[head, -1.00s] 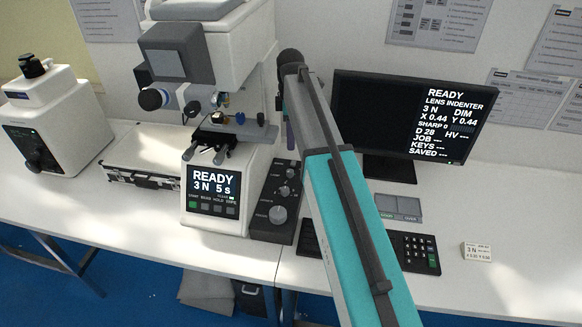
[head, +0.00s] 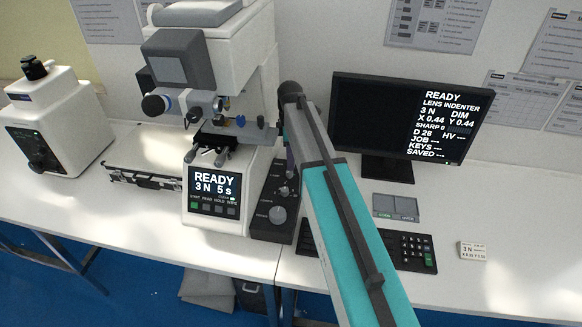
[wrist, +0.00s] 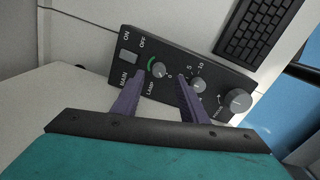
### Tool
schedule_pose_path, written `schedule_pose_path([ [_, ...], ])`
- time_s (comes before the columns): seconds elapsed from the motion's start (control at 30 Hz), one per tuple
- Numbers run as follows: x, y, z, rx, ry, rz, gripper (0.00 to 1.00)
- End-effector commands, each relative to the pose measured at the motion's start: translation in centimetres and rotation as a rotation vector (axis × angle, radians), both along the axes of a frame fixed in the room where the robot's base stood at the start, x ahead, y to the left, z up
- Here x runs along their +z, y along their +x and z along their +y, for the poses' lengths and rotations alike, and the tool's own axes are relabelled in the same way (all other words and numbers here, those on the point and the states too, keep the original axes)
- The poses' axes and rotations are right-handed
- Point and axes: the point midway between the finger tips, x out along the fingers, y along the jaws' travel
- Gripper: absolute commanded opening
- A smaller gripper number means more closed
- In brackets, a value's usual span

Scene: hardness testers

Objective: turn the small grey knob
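A dark control box (wrist: 215,75) with several controls fills the middle of the wrist view. Its lamp knob (wrist: 158,69), small and grey with a green arc beside it, lies between my fingertips in the picture. A second small grey knob (wrist: 198,85) sits just right of my right finger, and it also shows in the head view (head: 284,190). A larger grey knob (wrist: 238,100) is farther right. My gripper (wrist: 160,76) is open, with purple fingers apart. I cannot tell whether they touch the lamp knob. In the head view, my arm and gripper hide the box's far end.
The tester (head: 214,180) stands left of the box, its screen reading READY, 3 N, 5 s. A keyboard (head: 405,248) and monitor (head: 400,120) are to the right. A flat case (head: 150,165) lies left. The right front table is mostly clear.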

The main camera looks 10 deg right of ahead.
Motion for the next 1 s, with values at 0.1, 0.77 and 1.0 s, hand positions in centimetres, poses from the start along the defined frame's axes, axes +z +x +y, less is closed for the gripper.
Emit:
schedule_pose_path([
  [0.1,-1.1,0.0,0.0,0.0,0.0,0.001,0.39],
  [0.77,-5.5,0.0,0.1,0.001,0.0,-0.001,0.39],
  [1.0,-5.5,0.0,0.1,0.001,0.0,-0.001,0.38],
])
